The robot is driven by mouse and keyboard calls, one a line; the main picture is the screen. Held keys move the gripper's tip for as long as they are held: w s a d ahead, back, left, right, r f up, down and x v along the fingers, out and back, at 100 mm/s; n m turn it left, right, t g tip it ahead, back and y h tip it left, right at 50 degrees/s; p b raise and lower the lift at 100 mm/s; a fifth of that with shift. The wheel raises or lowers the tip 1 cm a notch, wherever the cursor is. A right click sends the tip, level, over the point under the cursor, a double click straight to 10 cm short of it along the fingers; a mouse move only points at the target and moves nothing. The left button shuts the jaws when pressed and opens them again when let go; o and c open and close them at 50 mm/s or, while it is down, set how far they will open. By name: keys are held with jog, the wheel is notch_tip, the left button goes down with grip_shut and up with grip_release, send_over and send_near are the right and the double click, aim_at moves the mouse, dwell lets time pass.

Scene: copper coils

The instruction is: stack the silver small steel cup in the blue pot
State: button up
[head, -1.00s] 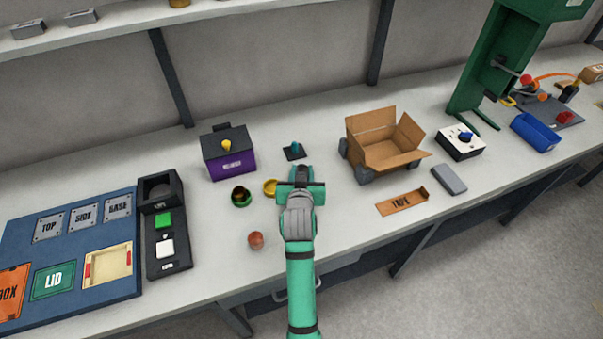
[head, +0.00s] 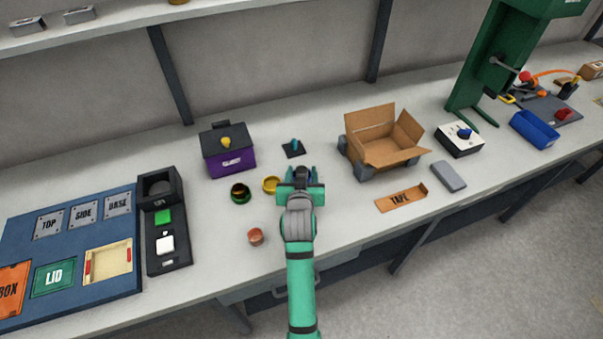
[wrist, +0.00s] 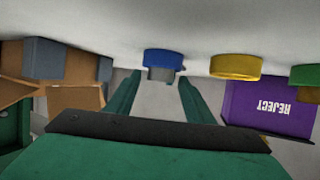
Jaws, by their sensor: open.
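The blue pot (wrist: 164,58) stands on the bench in the wrist view, which shows the scene upside down. A grey-silver piece, seemingly the small steel cup (wrist: 161,74), shows at the pot's open end, beyond my fingertips. It looks partly inside the pot, but how deep it sits I cannot tell. My gripper (wrist: 158,80) is open, its two green fingers on either side of the line to the cup, with nothing held. In the head view my gripper (head: 302,176) mostly hides the blue pot (head: 302,173), and the cup cannot be made out.
A yellow pot (head: 271,184) and a green pot (head: 240,193) stand left of my gripper. A purple reject box (head: 230,158) is behind them. A copper-coloured cup (head: 256,237) stands nearer the front edge. An open carton (head: 385,150) is at the right.

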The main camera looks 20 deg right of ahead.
jog(key=v, duration=1.2)
jog(key=shift+r, duration=0.1)
jog(key=shift+a, duration=0.1)
